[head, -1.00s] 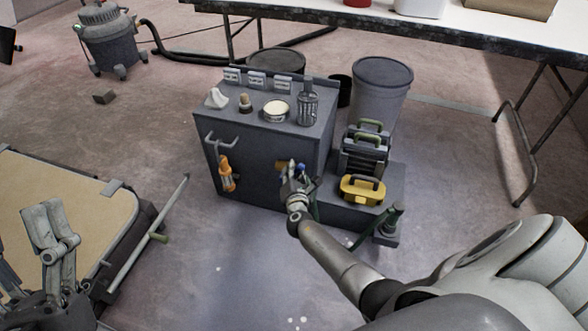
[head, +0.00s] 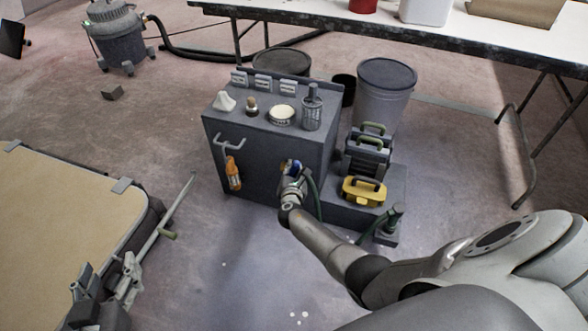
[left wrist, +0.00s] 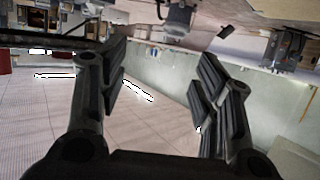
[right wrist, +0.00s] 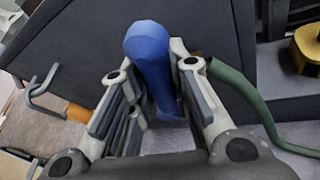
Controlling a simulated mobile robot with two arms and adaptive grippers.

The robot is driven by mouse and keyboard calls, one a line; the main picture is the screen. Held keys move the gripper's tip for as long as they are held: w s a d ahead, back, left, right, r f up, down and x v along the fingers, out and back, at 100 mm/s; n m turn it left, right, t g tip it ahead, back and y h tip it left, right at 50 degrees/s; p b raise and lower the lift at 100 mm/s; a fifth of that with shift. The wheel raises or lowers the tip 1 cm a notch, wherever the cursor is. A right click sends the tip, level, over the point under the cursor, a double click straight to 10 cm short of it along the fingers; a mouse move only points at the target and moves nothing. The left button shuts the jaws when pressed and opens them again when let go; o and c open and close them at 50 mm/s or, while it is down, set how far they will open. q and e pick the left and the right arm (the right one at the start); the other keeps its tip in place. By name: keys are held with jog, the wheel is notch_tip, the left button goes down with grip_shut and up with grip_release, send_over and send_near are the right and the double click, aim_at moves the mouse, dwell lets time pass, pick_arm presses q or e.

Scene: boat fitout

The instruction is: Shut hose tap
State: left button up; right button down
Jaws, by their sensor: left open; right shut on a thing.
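The hose tap's blue lever handle (right wrist: 150,60) stands between the fingers of my right gripper (head: 290,172) in the right wrist view. The fingers are shut on it, and its rounded end sticks out past them. In the head view only a small blue part shows at the cabinet's front face. A green hose (right wrist: 245,100) curves away to the right of the handle. The tap's body is mostly hidden by the gripper. My left gripper (left wrist: 160,95) is open and empty, away from the tap, beside the tan-topped platform.
The grey cabinet (head: 255,165) carries small items on top. An orange tool (head: 233,173) hangs left of the tap. A yellow toolbox (head: 362,191) and stacked cases (head: 368,152) stand to the right. The tan-topped platform (head: 60,220) is at left. Floor in front is clear.

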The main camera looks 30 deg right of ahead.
jog(key=shift+w+a+r+n+g+h+p, duration=0.15)
jog(key=shift+w+a+n+g+h+p, duration=0.25)
jog(key=shift+n+g+p, duration=0.45)
pick_arm(q)
jog(key=s+a+f+g+y, duration=0.1)
jog(key=s+a+f+g, duration=0.2)
jog(key=s+f+g, duration=0.3)
jog(key=shift+s+f+y, duration=0.4)
jog(key=shift+s+f, duration=0.55)
jog(key=shift+f, duration=0.05)
pick_arm(e)
jog(key=shift+w+a+n, duration=0.25)
jog(key=shift+w+n, duration=0.05)
jog(key=shift+n, duration=0.15)
pick_arm(q)
jog(key=shift+a, duration=0.1)
pick_arm(e)
jog(key=c, duration=1.3)
grip_release()
jog(key=shift+v, duration=6.05)
jog(key=shift+w, duration=0.15)
